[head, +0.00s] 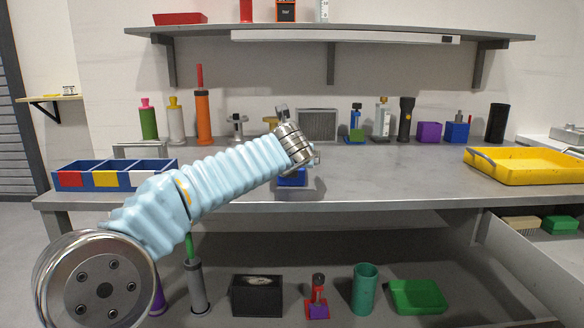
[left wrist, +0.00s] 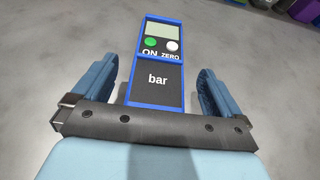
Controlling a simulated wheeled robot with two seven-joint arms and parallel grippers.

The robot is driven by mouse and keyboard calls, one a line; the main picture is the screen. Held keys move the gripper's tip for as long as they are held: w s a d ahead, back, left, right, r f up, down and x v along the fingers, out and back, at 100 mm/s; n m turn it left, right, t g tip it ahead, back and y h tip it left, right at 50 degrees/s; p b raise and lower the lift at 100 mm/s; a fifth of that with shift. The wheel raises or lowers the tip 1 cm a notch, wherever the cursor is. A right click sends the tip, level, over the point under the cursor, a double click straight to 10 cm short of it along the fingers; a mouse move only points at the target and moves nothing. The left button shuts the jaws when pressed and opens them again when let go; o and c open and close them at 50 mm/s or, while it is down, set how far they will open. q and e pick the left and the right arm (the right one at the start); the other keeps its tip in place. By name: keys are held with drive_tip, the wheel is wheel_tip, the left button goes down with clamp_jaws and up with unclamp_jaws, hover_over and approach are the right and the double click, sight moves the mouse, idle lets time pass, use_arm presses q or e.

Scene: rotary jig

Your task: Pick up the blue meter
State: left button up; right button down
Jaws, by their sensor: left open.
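The blue meter (left wrist: 157,97) lies on the grey bench, with a small screen, a green and a white button, and the word "bar" on its dark face. In the head view the meter (head: 291,181) shows as a small blue piece below my left wrist, mostly hidden by it. My left gripper (left wrist: 157,68) is open, with one blue finger on each side of the meter and a gap on both sides. My left arm reaches in from the left in the head view. My right gripper is not in view.
A divided blue bin (head: 115,176) stands on the bench at the left, and a yellow tray (head: 520,178) at the right. Bottles, a flashlight (head: 406,119) and small boxes line the back of the bench.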

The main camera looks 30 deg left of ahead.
use_arm(q)
drive_tip(key=x, duration=0.3)
drive_tip(key=shift+a+f, duration=0.1)
drive_tip(key=c, duration=1.2)
drive_tip(key=shift+o, duration=0.2)
